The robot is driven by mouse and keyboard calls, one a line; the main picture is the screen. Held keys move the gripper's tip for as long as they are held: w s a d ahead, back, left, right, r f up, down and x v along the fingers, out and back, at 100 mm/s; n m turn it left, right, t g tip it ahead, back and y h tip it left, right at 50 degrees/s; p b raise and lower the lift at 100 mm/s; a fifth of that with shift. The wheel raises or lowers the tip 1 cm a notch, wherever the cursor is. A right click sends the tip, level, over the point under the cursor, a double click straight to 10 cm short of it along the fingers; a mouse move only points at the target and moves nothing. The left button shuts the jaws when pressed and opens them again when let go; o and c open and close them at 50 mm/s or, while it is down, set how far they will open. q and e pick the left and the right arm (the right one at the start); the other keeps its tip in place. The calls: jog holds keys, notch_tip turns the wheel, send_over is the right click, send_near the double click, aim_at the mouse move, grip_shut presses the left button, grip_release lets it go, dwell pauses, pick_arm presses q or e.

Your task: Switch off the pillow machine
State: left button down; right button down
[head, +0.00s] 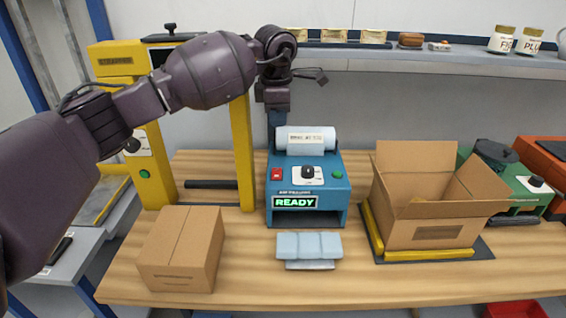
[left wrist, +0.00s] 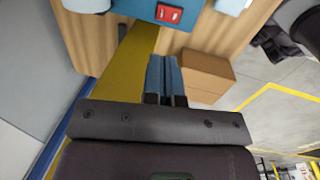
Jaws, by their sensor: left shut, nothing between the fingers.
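The pillow machine (head: 336,196) is a blue box on the wooden bench with a white film roll (head: 306,140) on top. Its display (head: 295,202) is lit green and reads READY. A red rocker switch (head: 276,174) sits at the left of its sloped panel; the switch also shows in the left wrist view (left wrist: 169,14). My left gripper (head: 276,140) points down above and behind the red switch, apart from it as far as I can tell. Its blue fingers (left wrist: 164,62) are shut and empty. My right gripper is in neither view.
A strip of air pillows (head: 309,245) lies before the machine. A closed carton (head: 181,249) stands left and an open carton (head: 424,217) right. A yellow strapper frame (head: 243,150) stands close on the left. A shelf (head: 430,62) runs behind.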

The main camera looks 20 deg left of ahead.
aim_at(277, 170)
pick_arm(q)
jog(key=shift+s+a, duration=0.15)
jog(key=shift+s, duration=0.05)
jog(key=shift+f, duration=0.1)
jog(key=f, duration=0.4)
jog(key=w+f+p, duration=0.1)
jog(key=f, duration=0.8)
jog(key=shift+w+a+f+p, duration=0.2)
jog(key=shift+w+f+p, duration=0.1)
jog(key=shift+f+p, duration=0.1)
